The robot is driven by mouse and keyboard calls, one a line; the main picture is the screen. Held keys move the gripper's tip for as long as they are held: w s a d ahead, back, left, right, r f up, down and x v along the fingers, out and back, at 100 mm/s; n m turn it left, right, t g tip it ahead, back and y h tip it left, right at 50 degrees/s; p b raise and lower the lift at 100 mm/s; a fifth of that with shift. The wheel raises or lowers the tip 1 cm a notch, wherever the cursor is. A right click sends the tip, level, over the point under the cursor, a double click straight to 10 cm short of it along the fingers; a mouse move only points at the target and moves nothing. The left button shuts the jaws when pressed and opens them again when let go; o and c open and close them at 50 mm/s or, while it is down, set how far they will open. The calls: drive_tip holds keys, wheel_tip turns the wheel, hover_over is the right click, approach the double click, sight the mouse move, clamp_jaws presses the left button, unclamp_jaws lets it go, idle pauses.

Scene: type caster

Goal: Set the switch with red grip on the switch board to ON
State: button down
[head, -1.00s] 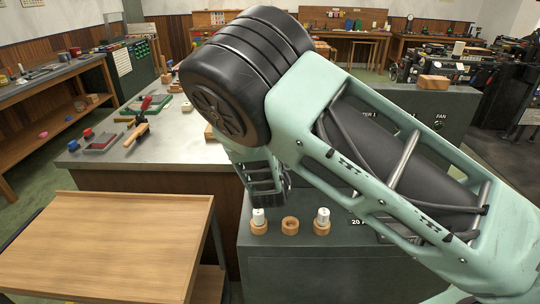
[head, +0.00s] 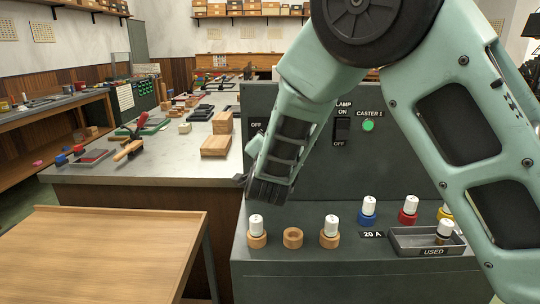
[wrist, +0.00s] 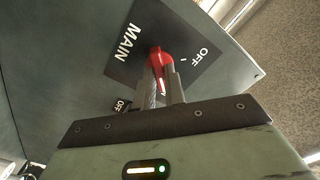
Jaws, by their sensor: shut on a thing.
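The switch board (head: 330,180) is a dark grey-green upright panel at the centre in the head view. In the wrist view the red grip (wrist: 156,58) stands on a dark plate lettered MAIN, with OFF at its upper right. My gripper (wrist: 161,84) has its two fingers on either side of the red grip and is shut on it. The grip's lower part is hidden between the fingers, and I see no ON label by it. In the head view my arm and hand hide the red grip.
A LAMP switch (head: 342,130) and a green light (head: 368,125) marked CASTER 1 are on the board. Fuses stand on the ledge below, with a USED tray (head: 400,247) at right. A wooden cart (head: 100,255) is at front left; a workbench (head: 75,174) stands behind.

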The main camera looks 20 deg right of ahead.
drive_tip(key=shift+m, duration=0.3)
drive_tip(key=c, duration=1.5)
unclamp_jaws()
drive_tip(key=shift+o, duration=0.2)
drive_tip(key=b+v, duration=0.3)
drive_tip(key=v, duration=1.4)
drive_tip(key=shift+s, duration=0.2)
